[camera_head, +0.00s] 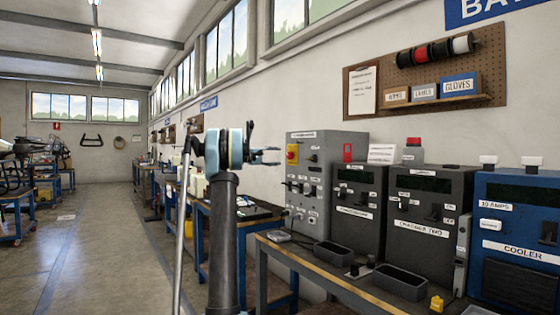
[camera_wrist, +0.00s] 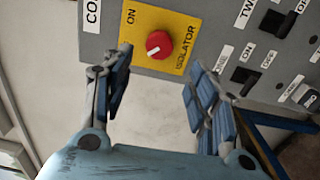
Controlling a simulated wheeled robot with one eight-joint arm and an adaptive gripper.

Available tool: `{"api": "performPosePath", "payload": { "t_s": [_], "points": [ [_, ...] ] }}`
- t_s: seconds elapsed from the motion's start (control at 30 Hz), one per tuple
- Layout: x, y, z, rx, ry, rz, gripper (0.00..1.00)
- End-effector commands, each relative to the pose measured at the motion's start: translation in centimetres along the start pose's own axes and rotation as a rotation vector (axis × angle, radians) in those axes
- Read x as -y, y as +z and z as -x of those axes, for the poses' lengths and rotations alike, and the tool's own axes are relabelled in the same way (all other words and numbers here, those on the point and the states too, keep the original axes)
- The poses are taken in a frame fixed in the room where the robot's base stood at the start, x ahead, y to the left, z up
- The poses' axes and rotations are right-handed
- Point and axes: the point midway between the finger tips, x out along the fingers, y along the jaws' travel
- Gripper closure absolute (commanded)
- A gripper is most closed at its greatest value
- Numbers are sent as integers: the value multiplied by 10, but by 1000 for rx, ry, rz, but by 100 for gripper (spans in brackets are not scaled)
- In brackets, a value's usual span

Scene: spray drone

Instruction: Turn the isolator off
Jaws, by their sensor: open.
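The isolator is a round red knob (camera_wrist: 158,45) on a yellow plate (camera_wrist: 146,20) marked ON and ISOLATOR. A small white mark shows on the knob's lower-left part in the wrist view. The plate sits on a grey control box (camera_head: 325,148), and the isolator also shows in the head view (camera_head: 292,153). My gripper (camera_head: 276,157) is open and empty, in front of the box. In the wrist view its fingers (camera_wrist: 158,62) spread to either side of the knob, apparently not touching it. The gap in depth is hard to judge.
Other labelled switches (camera_wrist: 272,22) sit on the same grey panel. A dark charger unit (camera_head: 430,215) and a blue cooler unit (camera_head: 515,240) stand to the right on the bench. Dark trays (camera_head: 400,283) lie in front. The aisle floor (camera_head: 85,245) at left is open.

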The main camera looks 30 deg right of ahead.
Motion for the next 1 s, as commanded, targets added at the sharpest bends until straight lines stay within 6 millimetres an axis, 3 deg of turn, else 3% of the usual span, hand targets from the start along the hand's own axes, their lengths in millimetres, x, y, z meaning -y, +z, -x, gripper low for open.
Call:
{"api": "performPosePath", "payload": {
  "t_s": [0.1, 0.3, 1.0],
  "points": [
    [0, -1, 21, -3, 0, 0, 46],
    [1, -1, 42, -2, 0, 0, 46],
    [1, 1, 49, -1, -7, -2, 46]
  ]
}}
